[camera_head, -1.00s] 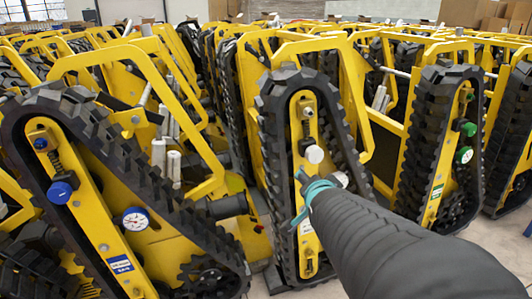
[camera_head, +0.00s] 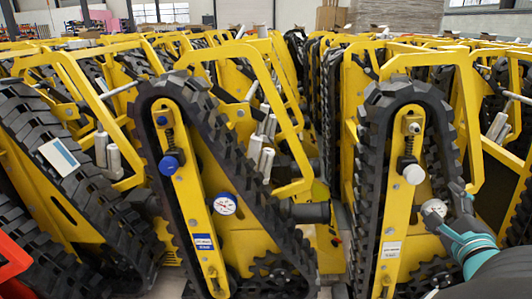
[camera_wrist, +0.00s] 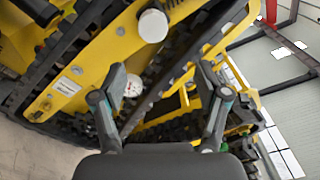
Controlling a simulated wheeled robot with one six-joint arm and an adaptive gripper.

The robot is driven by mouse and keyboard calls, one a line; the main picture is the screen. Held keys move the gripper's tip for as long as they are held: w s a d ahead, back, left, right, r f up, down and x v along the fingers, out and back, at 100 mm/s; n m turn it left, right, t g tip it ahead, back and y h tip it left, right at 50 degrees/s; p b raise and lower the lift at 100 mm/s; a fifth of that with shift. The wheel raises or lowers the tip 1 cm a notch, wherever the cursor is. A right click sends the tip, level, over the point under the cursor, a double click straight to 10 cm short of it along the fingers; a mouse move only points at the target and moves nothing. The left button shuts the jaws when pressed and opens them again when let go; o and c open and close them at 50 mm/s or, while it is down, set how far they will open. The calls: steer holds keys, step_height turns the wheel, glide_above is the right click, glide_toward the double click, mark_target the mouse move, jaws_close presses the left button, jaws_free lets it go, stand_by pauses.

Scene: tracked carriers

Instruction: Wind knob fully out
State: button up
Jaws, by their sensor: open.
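A white round knob (camera_head: 410,172) sits on the yellow face of the right-hand carrier, below a spring and bolt. It also shows at the top of the wrist view (camera_wrist: 153,26). A blue knob (camera_head: 170,164) sits on the carrier to the left. My gripper (camera_head: 460,196) is right of the white knob, close to the round dial (camera_head: 434,208). In the wrist view my gripper (camera_wrist: 161,72) has its fingers wide apart with nothing held. The white knob is beyond the fingertips, apart from them. The dial (camera_wrist: 133,86) shows beside the left finger.
Black rubber tracks (camera_head: 366,180) ring each yellow plate and stand out around the knobs. Another dial (camera_head: 225,204) is below the blue knob. Carriers stand in packed rows behind. A narrow gap separates the two front carriers.

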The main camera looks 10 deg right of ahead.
steer(key=m+y, duration=0.1)
steer(key=p, duration=0.7)
glide_toward(415, 177)
steer(key=a+x, duration=0.1)
steer(key=x, duration=0.7)
steer(key=d+x, duration=0.1)
steer(key=x, duration=0.2)
steer(key=shift+s+d, duration=0.1)
steer(key=c, duration=1.2)
steer(key=shift+o, duration=0.2)
steer(key=shift+n, duration=0.3)
